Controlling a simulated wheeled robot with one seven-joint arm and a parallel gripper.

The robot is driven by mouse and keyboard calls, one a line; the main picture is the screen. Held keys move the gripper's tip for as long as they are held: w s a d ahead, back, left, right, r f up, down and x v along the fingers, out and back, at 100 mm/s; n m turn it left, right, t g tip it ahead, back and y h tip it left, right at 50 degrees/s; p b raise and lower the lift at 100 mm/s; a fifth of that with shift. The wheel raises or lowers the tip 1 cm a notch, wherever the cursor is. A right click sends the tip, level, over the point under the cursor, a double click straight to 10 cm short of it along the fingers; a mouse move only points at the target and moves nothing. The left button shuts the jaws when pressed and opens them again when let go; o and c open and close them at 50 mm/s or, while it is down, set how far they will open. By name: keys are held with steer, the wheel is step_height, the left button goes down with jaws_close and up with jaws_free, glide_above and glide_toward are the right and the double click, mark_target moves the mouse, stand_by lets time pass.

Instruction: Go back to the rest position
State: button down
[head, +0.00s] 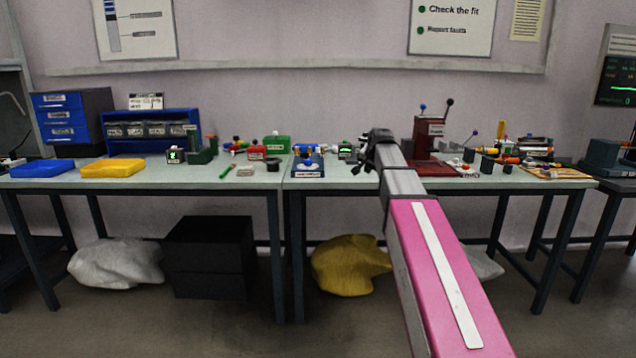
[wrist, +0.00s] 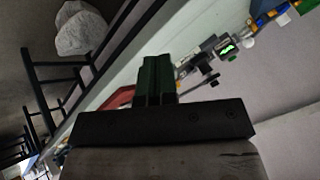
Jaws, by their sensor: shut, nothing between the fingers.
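My gripper (head: 368,152) is at the far end of my pink and grey arm, which reaches forward over the right-hand workbench (head: 300,181). In the wrist view my gripper (wrist: 157,65) shows as two dark green fingers side by side with no gap and nothing between them. Nothing in the head view shows it touching any object. A small device with a green display (head: 347,151) stands on the bench just left of it. That device also shows in the wrist view (wrist: 227,50). My arm hides part of the bench behind it.
A dark red press (head: 430,138) with levers stands right of my gripper. A blue fixture (head: 308,165) stands to the left. A yellow tray (head: 113,168) and a blue tray (head: 42,167) lie on the left bench. Sacks and a black box (head: 209,257) sit below.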

steer(key=s+f+n+g, duration=0.2)
steer(key=s+f, duration=0.5)
steer(key=f, duration=0.4)
steer(key=s+f+n+g, duration=0.1)
steer(key=s+f+g, duration=0.1)
steer(key=s+f, duration=0.8)
steer(key=s+f+n+g, duration=0.3)
steer(key=s+f, duration=1.4)
steer(key=shift+a+n+g+h, duration=0.2)
steer(key=shift+n+g+h, duration=0.2)
steer(key=shift+w, duration=0.1)
